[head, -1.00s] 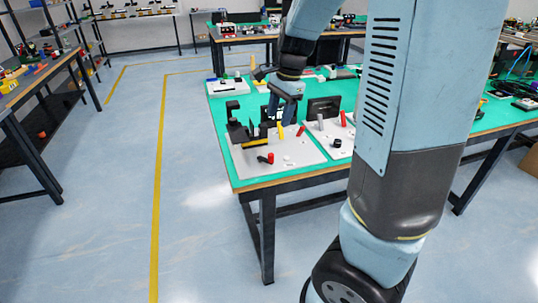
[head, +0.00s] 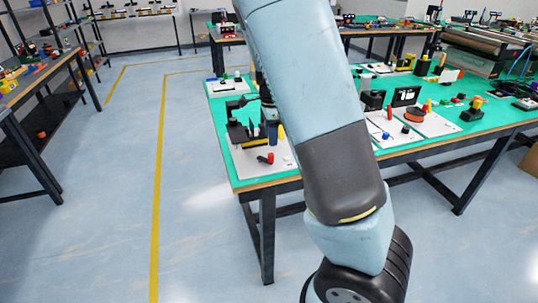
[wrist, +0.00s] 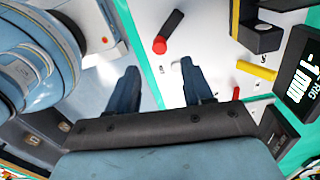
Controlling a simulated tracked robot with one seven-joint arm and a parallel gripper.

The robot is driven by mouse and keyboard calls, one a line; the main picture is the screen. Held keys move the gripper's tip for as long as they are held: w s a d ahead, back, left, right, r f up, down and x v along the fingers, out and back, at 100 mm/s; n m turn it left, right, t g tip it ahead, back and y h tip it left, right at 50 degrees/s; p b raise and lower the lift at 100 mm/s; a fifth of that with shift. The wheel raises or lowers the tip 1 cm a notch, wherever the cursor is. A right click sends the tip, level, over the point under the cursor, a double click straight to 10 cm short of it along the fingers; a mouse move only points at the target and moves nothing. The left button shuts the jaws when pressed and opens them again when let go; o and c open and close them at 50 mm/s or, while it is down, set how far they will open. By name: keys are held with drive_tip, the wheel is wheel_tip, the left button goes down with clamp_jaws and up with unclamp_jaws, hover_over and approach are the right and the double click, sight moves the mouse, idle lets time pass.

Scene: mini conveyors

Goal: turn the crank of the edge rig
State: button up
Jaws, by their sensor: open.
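The edge rig's white base board (head: 240,158) lies at the near left corner of the green table. Its crank, a black bar with a red end, lies low at the board's front in the head view (head: 265,158) and ahead of my fingertips in the wrist view (wrist: 166,34). My gripper (wrist: 162,82) is open and empty; its two dark fingers straddle the line to the crank's red end but stop short of it.
Another white board (head: 432,125) with parts lies farther right. The floor left of the table is clear.

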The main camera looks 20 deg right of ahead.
sight(271, 154)
wheel_tip(271, 154, down, 8)
drive_tip(key=shift+f, duration=0.25)
clamp_jaws()
drive_tip(key=shift+a, duration=0.25)
drive_tip(key=shift+d, duration=0.2)
